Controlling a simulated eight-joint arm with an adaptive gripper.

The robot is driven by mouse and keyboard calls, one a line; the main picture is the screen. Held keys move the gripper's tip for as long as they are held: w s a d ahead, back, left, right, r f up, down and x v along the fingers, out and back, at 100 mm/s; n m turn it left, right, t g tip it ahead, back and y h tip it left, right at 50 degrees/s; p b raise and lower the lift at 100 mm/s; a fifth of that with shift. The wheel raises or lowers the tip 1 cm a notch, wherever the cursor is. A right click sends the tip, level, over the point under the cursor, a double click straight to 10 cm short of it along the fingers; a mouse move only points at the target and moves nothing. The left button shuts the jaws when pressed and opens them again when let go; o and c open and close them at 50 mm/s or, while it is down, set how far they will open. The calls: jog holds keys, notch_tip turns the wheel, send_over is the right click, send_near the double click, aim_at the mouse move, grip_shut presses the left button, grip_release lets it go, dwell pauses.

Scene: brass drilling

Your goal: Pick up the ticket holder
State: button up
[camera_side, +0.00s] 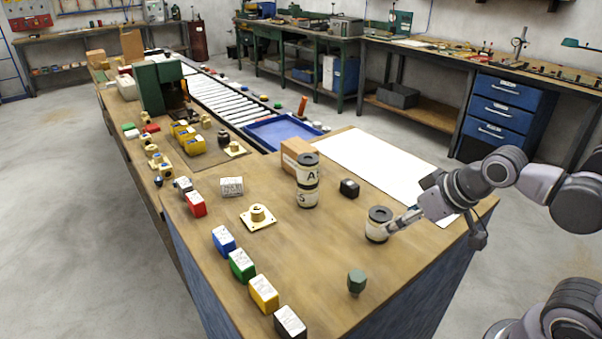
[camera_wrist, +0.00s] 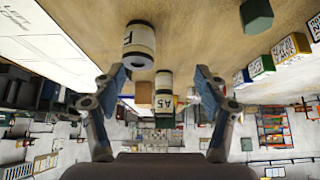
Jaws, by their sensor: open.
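No object is plainly marked as the ticket holder, and I cannot tell which one it is. A short cream cylinder with a dark top (camera_side: 377,226) stands upright on the wooden bench; it also shows in the wrist view (camera_wrist: 139,42), bearing a letter. A taller cream cylinder with black bands and letters (camera_side: 307,183) stands behind it to the left, also in the wrist view (camera_wrist: 164,102). My gripper (camera_side: 403,220) is open beside the short cylinder, on its right. In the wrist view my fingers (camera_wrist: 161,78) are spread and empty; whether they touch the short cylinder is unclear.
A cardboard box (camera_side: 297,156) and a small black block (camera_side: 349,188) stand near the tall cylinder. A white sheet (camera_side: 385,172) covers the far right. A green piece (camera_side: 357,282), coloured labelled blocks (camera_side: 242,265) and a brass flanged part (camera_side: 258,216) occupy the front and left.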

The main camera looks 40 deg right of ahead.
jog(key=shift+c, duration=1.1)
